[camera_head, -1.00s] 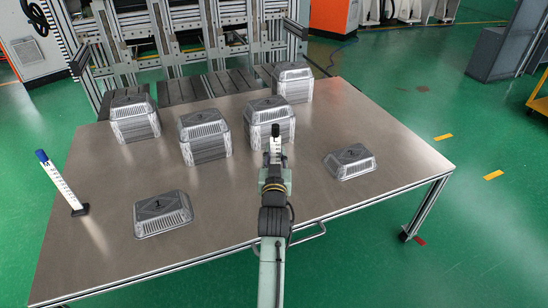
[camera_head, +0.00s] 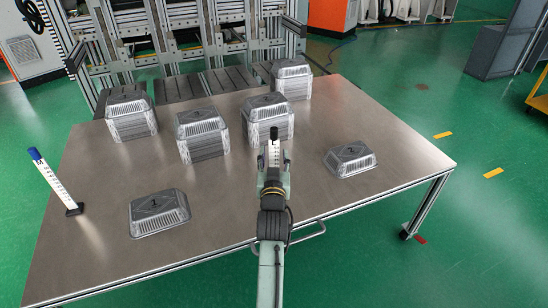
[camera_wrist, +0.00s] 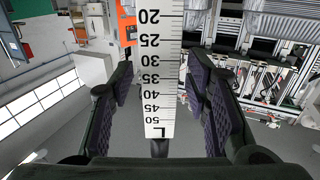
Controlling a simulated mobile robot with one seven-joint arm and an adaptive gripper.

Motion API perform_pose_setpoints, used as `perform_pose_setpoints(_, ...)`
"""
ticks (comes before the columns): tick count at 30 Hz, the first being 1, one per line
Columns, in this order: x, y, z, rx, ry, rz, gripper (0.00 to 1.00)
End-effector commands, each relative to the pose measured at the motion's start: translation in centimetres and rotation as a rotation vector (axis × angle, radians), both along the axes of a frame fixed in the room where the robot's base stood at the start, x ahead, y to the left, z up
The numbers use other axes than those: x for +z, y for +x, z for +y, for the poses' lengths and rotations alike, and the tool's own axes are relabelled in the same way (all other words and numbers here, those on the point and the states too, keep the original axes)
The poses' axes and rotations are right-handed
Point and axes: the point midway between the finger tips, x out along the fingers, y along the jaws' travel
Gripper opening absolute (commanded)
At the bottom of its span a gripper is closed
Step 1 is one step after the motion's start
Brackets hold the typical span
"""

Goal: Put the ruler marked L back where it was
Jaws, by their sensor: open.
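The ruler marked L (camera_wrist: 158,75) is a white strip with black numbers, and its L shows near the bottom of the strip in the wrist view. In the head view the ruler (camera_head: 274,153) stands upright with a dark top, beyond the middle of the table's front. My gripper (camera_head: 274,162) is open, with one finger on each side of the ruler. In the wrist view there is a gap between the ruler and both finger pads. The ruler's foot is hidden behind my gripper in the head view.
Another white ruler (camera_head: 55,182) with a blue top leans in a black base at the table's left edge. Several stacks of foil trays (camera_head: 202,138) stand behind my gripper. Single trays lie at front left (camera_head: 158,222) and right (camera_head: 355,165). Bare metal table (camera_head: 225,200) lies between.

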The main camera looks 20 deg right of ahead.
Motion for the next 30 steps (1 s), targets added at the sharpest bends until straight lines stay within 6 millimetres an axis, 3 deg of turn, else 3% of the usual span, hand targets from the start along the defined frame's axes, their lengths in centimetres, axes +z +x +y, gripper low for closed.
perform_pose_setpoints(5, 0.3, -0.2, 0.1, 0.0, 0.0, 0.0, 0.43)
perform_pose_setpoints(8, 0.1, -1.4, 0.5, 0.0, 0.001, 0.0, 0.43)
perform_pose_setpoints(21, 0.0, -9.6, 3.6, 0.0, 0.001, 0.002, 0.43)
perform_pose_setpoints(30, 0.3, -11.3, 4.2, 0.0, 0.0, 0.0, 0.43)
